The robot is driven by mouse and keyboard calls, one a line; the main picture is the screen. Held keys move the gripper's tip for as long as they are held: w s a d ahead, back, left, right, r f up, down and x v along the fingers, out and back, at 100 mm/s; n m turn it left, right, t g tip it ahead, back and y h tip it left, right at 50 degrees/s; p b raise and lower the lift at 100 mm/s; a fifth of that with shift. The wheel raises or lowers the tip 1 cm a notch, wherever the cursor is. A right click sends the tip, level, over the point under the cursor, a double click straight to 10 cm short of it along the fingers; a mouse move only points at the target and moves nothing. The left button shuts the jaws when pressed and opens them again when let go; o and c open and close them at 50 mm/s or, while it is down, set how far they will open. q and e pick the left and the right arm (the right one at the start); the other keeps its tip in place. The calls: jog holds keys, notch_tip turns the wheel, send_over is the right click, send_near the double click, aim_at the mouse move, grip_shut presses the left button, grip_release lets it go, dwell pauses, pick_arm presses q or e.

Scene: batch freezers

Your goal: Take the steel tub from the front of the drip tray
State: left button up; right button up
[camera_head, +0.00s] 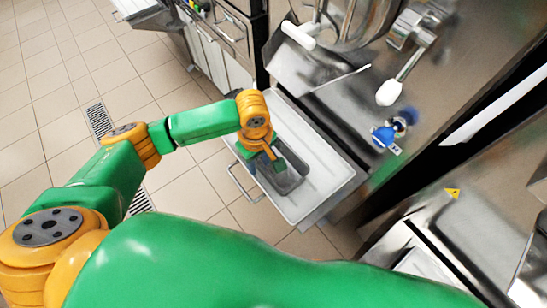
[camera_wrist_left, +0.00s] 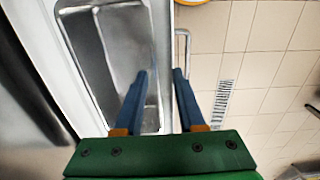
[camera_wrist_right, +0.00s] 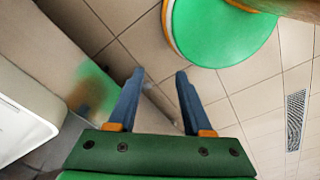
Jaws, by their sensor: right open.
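The steel tub (camera_head: 291,178) is a grey rectangular pan at the front of the pale drip tray (camera_head: 325,172). In the left wrist view the open tub (camera_wrist_left: 108,45) looks empty, and the tray edge (camera_wrist_left: 163,40) runs beside it. My left gripper (camera_head: 264,160) points down at the tub's near side. In its wrist view (camera_wrist_left: 159,73) the jaws are open, one finger over the tub's inside and the other beyond its side wall. Contact cannot be told. My right gripper (camera_wrist_right: 160,73) is open and empty above the floor, outside the head view.
A wire handle (camera_head: 243,184) sticks out from the tray's front. The steel machine with a white-knobbed lever (camera_head: 390,92) stands behind the tray. A blue and white object (camera_head: 388,134) is on the machine side. Tiled floor (camera_head: 60,95) lies open at left.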

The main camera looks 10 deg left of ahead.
pick_arm(q)
jog(key=shift+w+f, duration=0.3)
jog(key=shift+f, duration=0.3)
jog(key=shift+w+f, duration=0.25)
jog(key=shift+f, duration=0.35)
jog(key=shift+w, duration=0.1)
jog(key=shift+c, duration=0.2)
jog(key=c, duration=0.4)
jog(key=shift+s+r, duration=0.1)
jog(key=shift+s, duration=0.2)
grip_shut()
pick_arm(e)
jog(key=shift+w+f, duration=0.15)
jog(key=shift+w, duration=0.35)
pick_arm(q)
jog(key=shift+w, duration=0.15)
